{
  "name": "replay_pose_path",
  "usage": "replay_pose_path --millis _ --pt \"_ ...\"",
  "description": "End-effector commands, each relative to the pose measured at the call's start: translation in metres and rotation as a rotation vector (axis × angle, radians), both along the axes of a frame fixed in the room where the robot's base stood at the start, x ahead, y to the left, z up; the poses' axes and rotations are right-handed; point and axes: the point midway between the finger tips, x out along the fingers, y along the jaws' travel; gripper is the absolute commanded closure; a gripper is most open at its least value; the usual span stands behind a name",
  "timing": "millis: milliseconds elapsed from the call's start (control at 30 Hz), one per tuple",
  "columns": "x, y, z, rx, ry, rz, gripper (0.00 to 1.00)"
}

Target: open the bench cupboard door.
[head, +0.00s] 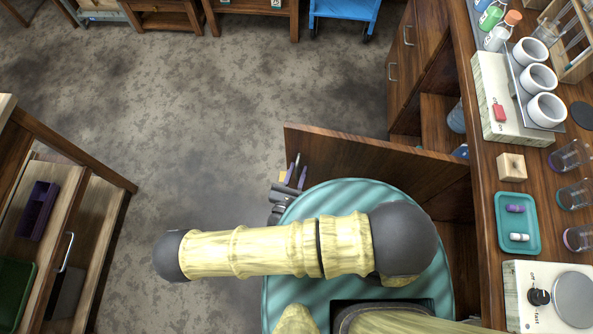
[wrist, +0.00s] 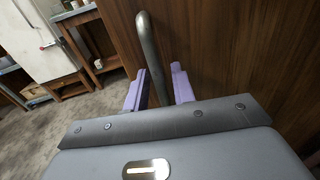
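The bench cupboard door (head: 375,160) is a brown wooden panel standing swung out from the bench, roughly square to its front. The cupboard interior (head: 437,115) shows behind it. In the wrist view the door (wrist: 235,50) fills the right side, with its curved metal bar handle (wrist: 151,45). My gripper (head: 296,173) is at the door's outer end, on its near side. In the wrist view my gripper's purple fingers (wrist: 160,88) are apart, one on each side of the handle, with narrow gaps visible. The handle's lower end is hidden by the gripper body.
The bench top (head: 483,190) at right holds white cups (head: 538,78), a teal tray (head: 516,222) and a hotplate (head: 548,296). A bottle (head: 456,118) stands in the cupboard. Open floor (head: 200,120) lies left of the door; a wooden cabinet (head: 60,220) stands far left.

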Motion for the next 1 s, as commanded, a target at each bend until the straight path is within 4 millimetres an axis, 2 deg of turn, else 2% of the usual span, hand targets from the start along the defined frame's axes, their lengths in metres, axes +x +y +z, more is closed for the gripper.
replay_pose_path --millis 167,500,700,1000 --pt "-0.016 0.006 -0.001 0.002 0.002 0.003 0.74" --pt "-0.078 0.024 -0.002 0.002 0.003 0.005 0.74" --pt "-0.107 0.032 -0.001 0.0 0.001 0.003 0.74" --pt "-0.114 0.033 0.0 -0.001 0.001 0.002 0.74"
